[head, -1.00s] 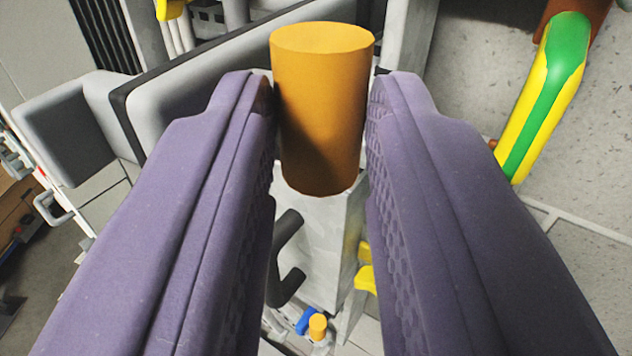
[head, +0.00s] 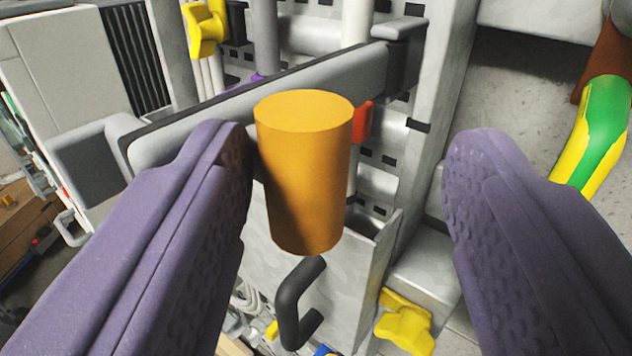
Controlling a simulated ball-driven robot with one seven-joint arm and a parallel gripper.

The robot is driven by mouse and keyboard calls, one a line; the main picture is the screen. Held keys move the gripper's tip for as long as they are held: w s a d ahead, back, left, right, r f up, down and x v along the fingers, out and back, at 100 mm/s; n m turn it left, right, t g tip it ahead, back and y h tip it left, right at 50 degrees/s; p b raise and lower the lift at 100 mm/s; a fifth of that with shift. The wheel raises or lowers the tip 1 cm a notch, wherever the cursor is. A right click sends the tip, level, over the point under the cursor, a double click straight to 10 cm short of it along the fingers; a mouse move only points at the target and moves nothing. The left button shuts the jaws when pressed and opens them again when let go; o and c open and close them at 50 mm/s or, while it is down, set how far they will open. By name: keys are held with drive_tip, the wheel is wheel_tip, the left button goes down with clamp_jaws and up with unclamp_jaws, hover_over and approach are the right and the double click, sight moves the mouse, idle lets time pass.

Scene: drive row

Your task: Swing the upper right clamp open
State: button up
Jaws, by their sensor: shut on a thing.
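The clamp looks like a long grey bar with a dark edge (head: 180,128), running from the left up to a bracket (head: 405,50) at the upper right. An orange cylindrical handle (head: 305,185) stands in front of the bar; how it joins the bar is hidden. My gripper (head: 350,155) has its two purple fingers spread wide around the handle. The left finger is close beside the handle, and I cannot tell whether it touches. A wide gap lies between the handle and the right finger.
A black bent handle (head: 290,300) sits below on a grey box. A yellow knob (head: 405,322) is at the lower right and another yellow part (head: 205,28) at the upper left. A green and yellow tube (head: 598,135) is at the right edge.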

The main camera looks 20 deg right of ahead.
drive_tip(key=shift+d+f, duration=0.25)
drive_tip(key=shift+f, duration=0.1)
drive_tip(key=b+v, duration=0.4)
drive_tip(key=v, duration=0.4)
drive_tip(key=shift+r, duration=0.3)
drive_tip(key=shift+a, duration=0.15)
